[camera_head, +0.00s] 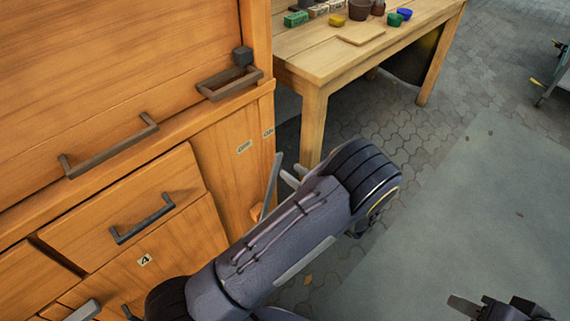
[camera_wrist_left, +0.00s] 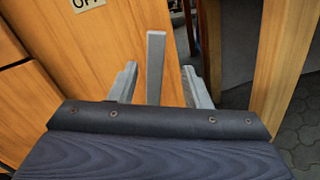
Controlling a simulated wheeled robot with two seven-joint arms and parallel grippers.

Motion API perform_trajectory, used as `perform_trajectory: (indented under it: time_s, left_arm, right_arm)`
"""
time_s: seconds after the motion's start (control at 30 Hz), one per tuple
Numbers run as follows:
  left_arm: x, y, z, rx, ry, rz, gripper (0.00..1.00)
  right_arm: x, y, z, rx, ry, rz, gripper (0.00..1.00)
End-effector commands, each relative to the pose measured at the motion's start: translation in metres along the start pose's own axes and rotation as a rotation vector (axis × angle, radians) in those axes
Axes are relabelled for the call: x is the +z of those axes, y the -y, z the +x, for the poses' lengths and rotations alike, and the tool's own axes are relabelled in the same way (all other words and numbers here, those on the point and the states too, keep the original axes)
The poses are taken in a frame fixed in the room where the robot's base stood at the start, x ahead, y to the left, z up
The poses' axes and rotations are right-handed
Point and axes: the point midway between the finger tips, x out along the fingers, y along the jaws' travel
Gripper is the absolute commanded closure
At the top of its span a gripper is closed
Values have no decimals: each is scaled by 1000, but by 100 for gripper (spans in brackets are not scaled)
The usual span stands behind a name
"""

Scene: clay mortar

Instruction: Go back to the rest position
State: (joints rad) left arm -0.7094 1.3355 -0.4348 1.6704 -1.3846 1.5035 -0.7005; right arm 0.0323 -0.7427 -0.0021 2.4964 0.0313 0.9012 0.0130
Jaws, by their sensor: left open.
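My left gripper (camera_head: 288,176) is beside the wooden cabinet's right side, at the end of my dark padded left arm. In the left wrist view its two grey fingers (camera_wrist_left: 159,70) are spread apart, and a grey upright bar (camera_wrist_left: 155,58) shows between them. That bar, which looks like a door handle, also shows in the head view (camera_head: 270,188). I cannot tell whether the fingers touch it. Part of my right gripper (camera_head: 482,308) shows at the bottom right edge, mostly cut off, over the floor.
The wooden cabinet (camera_head: 90,45) fills the left, with dark handles and a slightly open drawer (camera_head: 130,205). A wooden table (camera_head: 325,60) stands behind, bearing a brown pot (camera_head: 359,9), a board (camera_head: 361,34) and coloured pieces.

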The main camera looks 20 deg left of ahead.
Motion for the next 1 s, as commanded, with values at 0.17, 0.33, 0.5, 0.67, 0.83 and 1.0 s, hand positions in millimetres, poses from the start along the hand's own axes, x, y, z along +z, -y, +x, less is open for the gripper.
perform_trajectory:
  time_s: [0.17, 0.33, 0.5, 0.67, 0.83, 1.0]
  left_arm:
    - [0, 0, -11, 1, 1, 1, 56]
    - [0, 0, -11, 1, 0, 1, 56]
    - [0, 0, -11, 1, 0, 1, 56]
    - [0, -1, -10, 4, -5, -2, 56]
    - [3, -26, 6, 83, -150, -90, 56]
    - [2, -81, 26, 258, -457, -300, 56]
  right_arm:
    - [-1, 1, -2, 0, 0, 0, 64]
    - [-1, 1, -1, 0, 0, 0, 64]
    - [-1, 1, -1, 0, 0, 0, 64]
    - [-1, 1, -2, 0, 0, 0, 64]
    - [-1, 1, -2, 0, 0, 0, 64]
    - [-1, 1, -2, 0, 0, 0, 64]
